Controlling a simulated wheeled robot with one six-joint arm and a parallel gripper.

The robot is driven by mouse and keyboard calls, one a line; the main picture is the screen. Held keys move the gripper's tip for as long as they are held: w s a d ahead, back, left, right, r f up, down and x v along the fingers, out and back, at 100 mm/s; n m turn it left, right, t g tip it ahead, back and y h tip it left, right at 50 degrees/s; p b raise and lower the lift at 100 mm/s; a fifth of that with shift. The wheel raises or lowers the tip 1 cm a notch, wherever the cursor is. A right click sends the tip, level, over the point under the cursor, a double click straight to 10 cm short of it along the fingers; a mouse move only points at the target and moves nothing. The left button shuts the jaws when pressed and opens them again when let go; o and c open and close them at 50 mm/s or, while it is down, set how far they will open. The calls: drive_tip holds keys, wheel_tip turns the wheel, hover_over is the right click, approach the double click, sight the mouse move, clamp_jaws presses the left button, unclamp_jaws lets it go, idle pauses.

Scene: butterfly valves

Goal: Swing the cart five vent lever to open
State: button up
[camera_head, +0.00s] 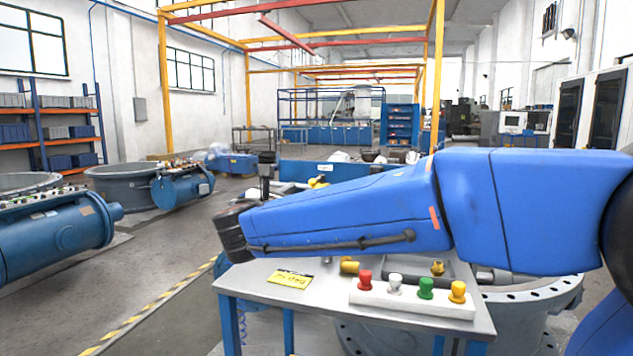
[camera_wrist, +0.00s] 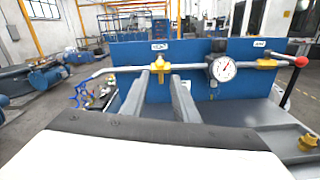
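In the wrist view a blue panel (camera_wrist: 190,90) stands ahead, with a grey pipe (camera_wrist: 120,70) running along it. A yellow valve fitting (camera_wrist: 160,58) sits on the pipe under a small white label (camera_wrist: 158,46). My gripper (camera_wrist: 162,76) points at this fitting, with its two grey fingers apart and the fitting showing past and between the tips. I cannot tell whether they touch it. Farther right is a red-knobbed lever (camera_wrist: 300,61) with a yellow hub (camera_wrist: 265,63), under another label (camera_wrist: 260,43). The label writing is too small to read, so I cannot tell which is the vent lever.
A round gauge (camera_wrist: 222,68) sits between the fittings. In the head view my blue arm crosses above a grey table (camera_head: 240,284) with a yellow card (camera_head: 290,280) and coloured knobs (camera_head: 426,289).

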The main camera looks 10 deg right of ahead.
sight(316, 180)
drive_tip(key=x, duration=1.5)
clamp_jaws()
